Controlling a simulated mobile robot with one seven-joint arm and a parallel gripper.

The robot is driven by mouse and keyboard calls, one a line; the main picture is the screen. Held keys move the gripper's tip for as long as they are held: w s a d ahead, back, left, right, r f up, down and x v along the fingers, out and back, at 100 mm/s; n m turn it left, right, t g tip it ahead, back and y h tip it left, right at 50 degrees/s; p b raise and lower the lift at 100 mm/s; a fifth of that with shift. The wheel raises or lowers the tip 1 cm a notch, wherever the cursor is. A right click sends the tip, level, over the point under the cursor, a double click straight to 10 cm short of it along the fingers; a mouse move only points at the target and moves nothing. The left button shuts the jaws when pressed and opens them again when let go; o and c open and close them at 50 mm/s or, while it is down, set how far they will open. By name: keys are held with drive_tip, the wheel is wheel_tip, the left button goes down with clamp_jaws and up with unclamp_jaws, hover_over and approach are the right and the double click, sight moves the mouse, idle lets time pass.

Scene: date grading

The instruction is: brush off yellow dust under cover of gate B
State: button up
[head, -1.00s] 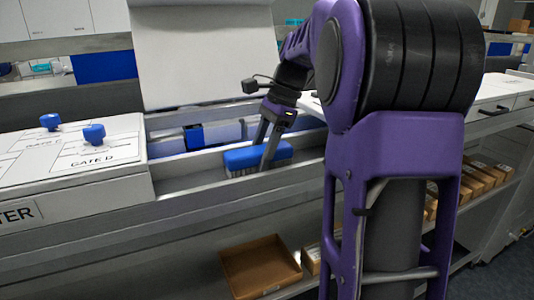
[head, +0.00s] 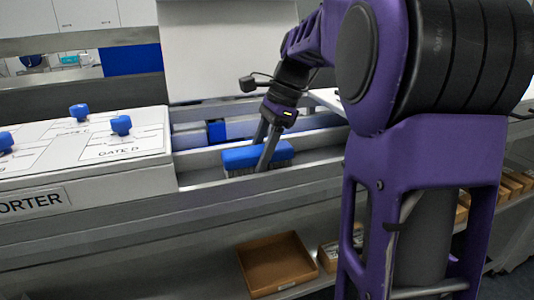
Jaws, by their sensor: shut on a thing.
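My gripper (head: 262,160) is shut on a blue-backed brush (head: 240,157) with grey bristles pointing down. It holds the brush low in the open grey channel (head: 207,179) of the sorter, right of the white covers. I cannot tell whether the bristles touch the channel floor. A white cover marked GATE D (head: 122,149) with a blue knob (head: 121,125) lies at the left, closed. Another blue knob (head: 78,113) stands behind it. No label for gate B is readable and no yellow dust is visible.
A large white panel (head: 225,50) stands upright behind the channel. A small blue block (head: 216,130) sits on the channel's far side. An open brown box (head: 275,265) is on the shelf below. My arm hides the right part of the channel.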

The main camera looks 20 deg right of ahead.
sight(246, 151)
drive_tip(key=shift+a, duration=1.8)
drive_tip(key=shift+d+f, duration=0.1)
drive_tip(key=shift+d, duration=5.5)
drive_tip(key=shift+a, duration=1.55)
drive_tip(key=shift+a, duration=2.8)
drive_tip(key=shift+a, duration=1.25)
